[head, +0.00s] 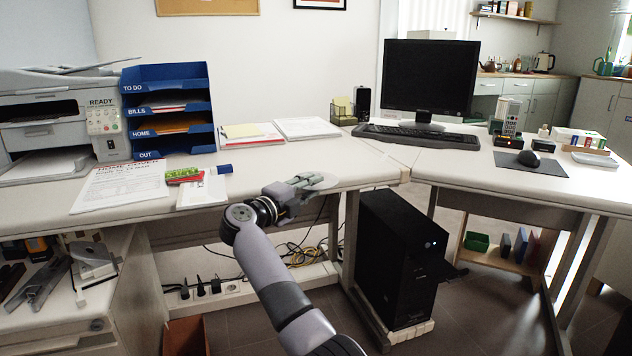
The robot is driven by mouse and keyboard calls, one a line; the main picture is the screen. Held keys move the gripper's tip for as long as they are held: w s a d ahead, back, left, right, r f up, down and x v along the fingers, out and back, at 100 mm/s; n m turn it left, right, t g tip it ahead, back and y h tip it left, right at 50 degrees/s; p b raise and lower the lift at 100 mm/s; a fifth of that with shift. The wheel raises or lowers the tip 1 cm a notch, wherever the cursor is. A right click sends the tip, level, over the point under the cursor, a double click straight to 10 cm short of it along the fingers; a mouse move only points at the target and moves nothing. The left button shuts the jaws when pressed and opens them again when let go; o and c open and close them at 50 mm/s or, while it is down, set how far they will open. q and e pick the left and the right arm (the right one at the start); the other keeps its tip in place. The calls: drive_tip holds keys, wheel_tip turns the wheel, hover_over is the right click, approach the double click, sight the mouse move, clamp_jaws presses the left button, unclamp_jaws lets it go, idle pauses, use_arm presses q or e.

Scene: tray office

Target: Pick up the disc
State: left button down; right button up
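A pale, flat round thing that looks like the disc (326,182) lies at the front edge of the left desk, just by my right gripper's fingertips. Its near left part is hidden behind the fingers. My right gripper (305,182) reaches in from below at the desk edge, fingers pointing right over or against the disc. At this size I cannot tell whether the fingers are apart or closed on it. My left gripper is not in view.
The left desk (350,172) is clear around the disc. Papers (130,184), a small blue block (225,168) and a blue letter tray (168,76) stand to the left. A keyboard (415,137) and monitor are behind right. A black computer tower (395,262) stands below.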

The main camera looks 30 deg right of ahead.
clamp_jaws()
